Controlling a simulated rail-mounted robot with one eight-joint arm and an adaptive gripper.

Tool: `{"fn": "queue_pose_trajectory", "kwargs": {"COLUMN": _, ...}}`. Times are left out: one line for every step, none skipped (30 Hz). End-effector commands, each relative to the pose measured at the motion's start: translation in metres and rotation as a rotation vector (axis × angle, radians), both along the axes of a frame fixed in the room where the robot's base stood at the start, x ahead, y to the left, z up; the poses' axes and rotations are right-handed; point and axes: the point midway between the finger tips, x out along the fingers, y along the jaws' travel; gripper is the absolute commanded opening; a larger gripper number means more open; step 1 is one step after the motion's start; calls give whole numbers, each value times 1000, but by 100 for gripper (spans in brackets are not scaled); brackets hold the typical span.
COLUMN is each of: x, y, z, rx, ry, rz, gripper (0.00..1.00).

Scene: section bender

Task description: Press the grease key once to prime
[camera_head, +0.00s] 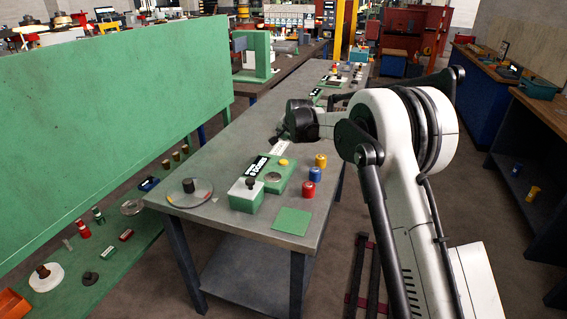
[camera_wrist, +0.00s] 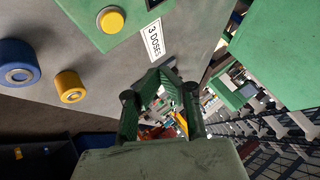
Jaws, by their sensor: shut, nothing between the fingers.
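A green box (camera_head: 285,183) on the grey table has a yellow round button (camera_head: 283,162) on top, the likely grease key. In the wrist view the button (camera_wrist: 111,19) is near the top edge, on the green box (camera_wrist: 85,10). A white label reading "3 DOSES" (camera_wrist: 153,38) lies beside the box. My gripper (camera_wrist: 163,72) is shut and empty, its green fingers to the lower right of the button and apart from it. In the head view my dark wrist hangs over the table beyond the box, and the fingertips are hard to make out.
A yellow cylinder (camera_head: 321,160), a blue cylinder (camera_head: 315,174) and a red cylinder (camera_head: 308,188) stand right of the box. A smaller green box (camera_head: 246,196) with a dark knob, a round dial (camera_head: 190,192) and a green pad (camera_head: 292,220) are nearer. A green panel (camera_head: 110,90) rises at left.

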Motion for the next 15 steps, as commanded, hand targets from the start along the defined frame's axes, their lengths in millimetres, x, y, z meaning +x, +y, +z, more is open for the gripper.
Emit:
{"fn": "queue_pose_trajectory", "kwargs": {"x": 0, "y": 0, "z": -3, "rx": 0, "ry": 0, "rz": 0, "gripper": 0}}
{"fn": "queue_pose_trajectory", "kwargs": {"x": 0, "y": 0, "z": -5, "rx": 0, "ry": 0, "rz": 0, "gripper": 0}}
{"fn": "queue_pose_trajectory", "kwargs": {"x": 0, "y": 0, "z": -8, "rx": 0, "ry": 0, "rz": 0, "gripper": 0}}
{"fn": "queue_pose_trajectory", "kwargs": {"x": 0, "y": 0, "z": -11, "rx": 0, "ry": 0, "rz": 0, "gripper": 0}}
{"fn": "queue_pose_trajectory", "kwargs": {"x": 0, "y": 0, "z": -14, "rx": 0, "ry": 0, "rz": 0, "gripper": 0}}
{"fn": "queue_pose_trajectory", "kwargs": {"x": 0, "y": 0, "z": -18, "rx": 0, "ry": 0, "rz": 0, "gripper": 0}}
{"fn": "queue_pose_trajectory", "kwargs": {"x": 0, "y": 0, "z": -21, "rx": 0, "ry": 0, "rz": 0, "gripper": 0}}
{"fn": "queue_pose_trajectory", "kwargs": {"x": 0, "y": 0, "z": -24, "rx": 0, "ry": 0, "rz": 0, "gripper": 0}}
{"fn": "queue_pose_trajectory", "kwargs": {"x": 0, "y": 0, "z": -29, "rx": 0, "ry": 0, "rz": 0, "gripper": 0}}
{"fn": "queue_pose_trajectory", "kwargs": {"x": 0, "y": 0, "z": -33, "rx": 0, "ry": 0, "rz": 0, "gripper": 0}}
{"fn": "queue_pose_trajectory", "kwargs": {"x": 0, "y": 0, "z": -37, "rx": 0, "ry": 0, "rz": 0, "gripper": 0}}
{"fn": "queue_pose_trajectory", "kwargs": {"x": 0, "y": 0, "z": -42, "rx": 0, "ry": 0, "rz": 0, "gripper": 0}}
{"fn": "queue_pose_trajectory", "kwargs": {"x": 0, "y": 0, "z": -46, "rx": 0, "ry": 0, "rz": 0, "gripper": 0}}
{"fn": "queue_pose_trajectory", "kwargs": {"x": 0, "y": 0, "z": -50, "rx": 0, "ry": 0, "rz": 0, "gripper": 0}}
{"fn": "queue_pose_trajectory", "kwargs": {"x": 0, "y": 0, "z": -55, "rx": 0, "ry": 0, "rz": 0, "gripper": 0}}
